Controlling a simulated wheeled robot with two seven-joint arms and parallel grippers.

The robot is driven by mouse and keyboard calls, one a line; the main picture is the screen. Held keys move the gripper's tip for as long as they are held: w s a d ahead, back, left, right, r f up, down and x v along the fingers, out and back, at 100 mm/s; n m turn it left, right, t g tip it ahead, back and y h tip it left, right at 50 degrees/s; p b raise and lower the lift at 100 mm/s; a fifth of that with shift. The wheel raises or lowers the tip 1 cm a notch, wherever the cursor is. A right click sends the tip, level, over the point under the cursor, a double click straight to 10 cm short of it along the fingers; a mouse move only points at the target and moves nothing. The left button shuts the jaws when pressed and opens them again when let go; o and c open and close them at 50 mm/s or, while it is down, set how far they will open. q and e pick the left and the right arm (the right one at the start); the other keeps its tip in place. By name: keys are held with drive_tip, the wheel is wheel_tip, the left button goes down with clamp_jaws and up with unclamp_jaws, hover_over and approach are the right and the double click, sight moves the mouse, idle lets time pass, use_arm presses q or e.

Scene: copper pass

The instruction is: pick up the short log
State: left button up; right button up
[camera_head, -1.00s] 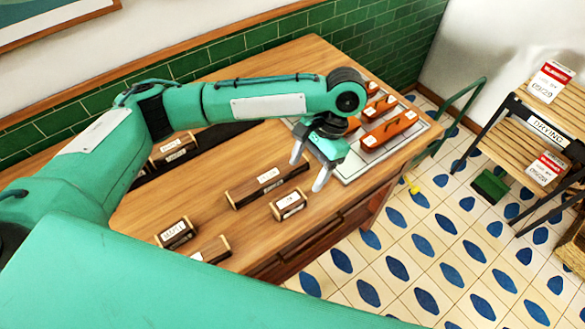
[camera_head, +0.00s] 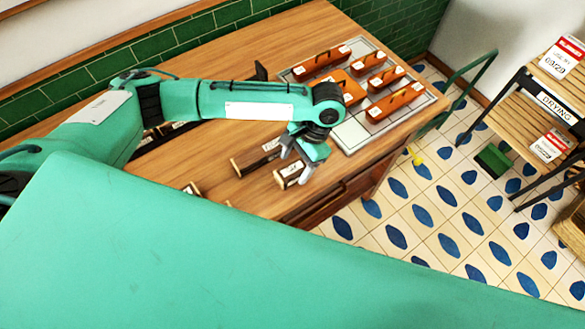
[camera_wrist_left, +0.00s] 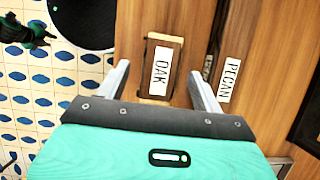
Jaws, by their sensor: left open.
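The short log (camera_head: 290,175) lies on the wooden table near its front edge. In the left wrist view it is a dark block with pale ends and a white label reading OAK (camera_wrist_left: 162,72). My left gripper (camera_head: 297,165) is open right by it and partly covers it in the head view. In the left wrist view the open fingers (camera_wrist_left: 160,73) appear on either side of the log, with gaps; I cannot tell how far above it they are. A longer log labelled PECAN (camera_wrist_left: 229,80) lies beside it, also seen in the head view (camera_head: 256,158). My right gripper is not in view.
Other dark logs (camera_head: 191,189) sit to the left, partly hidden by my arm. A rack marked DRYING (camera_head: 557,107) stands at right. A green box (camera_head: 493,160) is on the tiled floor.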

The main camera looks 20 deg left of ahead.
sight(293, 168)
use_arm(q)
drive_tip(key=shift+x, duration=1.1)
drive_tip(key=shift+f, duration=0.25)
drive_tip(key=shift+p, duration=0.3)
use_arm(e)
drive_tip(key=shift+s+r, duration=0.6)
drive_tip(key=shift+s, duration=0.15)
use_arm(q)
drive_tip(key=shift+f+p, duration=0.2)
drive_tip(key=shift+p, duration=0.1)
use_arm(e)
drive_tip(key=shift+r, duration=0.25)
use_arm(q)
drive_tip(key=c, duration=1.1)
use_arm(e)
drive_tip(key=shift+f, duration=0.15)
